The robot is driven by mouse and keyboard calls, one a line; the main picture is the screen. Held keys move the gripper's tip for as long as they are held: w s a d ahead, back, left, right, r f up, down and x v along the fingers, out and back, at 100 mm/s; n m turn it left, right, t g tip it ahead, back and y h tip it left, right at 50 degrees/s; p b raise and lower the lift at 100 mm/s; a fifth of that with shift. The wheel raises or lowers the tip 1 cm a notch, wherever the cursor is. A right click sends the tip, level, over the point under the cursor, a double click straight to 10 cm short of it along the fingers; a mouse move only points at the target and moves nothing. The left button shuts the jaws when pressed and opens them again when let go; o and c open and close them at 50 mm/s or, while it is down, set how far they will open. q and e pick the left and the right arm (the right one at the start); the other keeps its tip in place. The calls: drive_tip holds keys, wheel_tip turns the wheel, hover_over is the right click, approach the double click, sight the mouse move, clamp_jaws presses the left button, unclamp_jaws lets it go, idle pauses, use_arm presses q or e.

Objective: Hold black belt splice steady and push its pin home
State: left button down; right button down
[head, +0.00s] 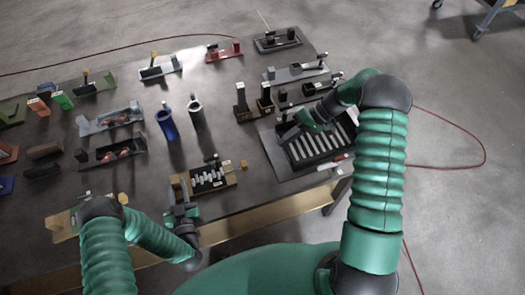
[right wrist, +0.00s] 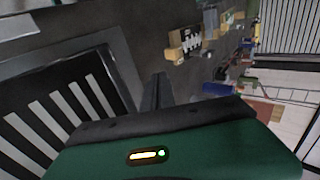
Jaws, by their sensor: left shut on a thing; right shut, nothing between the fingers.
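The black belt splice (head: 208,179), a dark piece with a row of pale knuckles, sits on a tan base near the table's front edge. It appears small in the right wrist view (right wrist: 192,46). My left gripper (head: 180,206) is shut at the left end of this fixture; the exact gripped part is too small to make out. My right gripper (head: 288,129) is shut and empty, over the slatted black tray to the right of the splice. Its dark fingers (right wrist: 158,92) show in the right wrist view. I cannot make out the pin clearly.
The black tray (head: 283,168) with pale slats lies under my right arm, with a red-and-white stick (head: 333,163) at its front edge. A blue ring-topped holder (head: 167,123) and several fixtures stand farther back. Bare tabletop (head: 225,135) lies behind the splice.

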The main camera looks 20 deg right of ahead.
sight(244, 166)
use_arm(q)
drive_tip(key=shift+d, duration=0.15)
use_arm(e)
drive_tip(key=x, duration=0.8)
drive_tip(key=shift+a+f, duration=0.1)
drive_tip(key=shift+f, duration=0.2)
drive_tip(key=a, duration=0.3)
drive_tip(key=shift+w+a+f, duration=0.15)
drive_tip(key=shift+a+f, duration=0.1)
drive_tip(key=shift+a, duration=0.65)
drive_tip(key=a, duration=0.6)
drive_tip(key=shift+w+a, duration=0.3)
drive_tip(key=shift+a, duration=0.05)
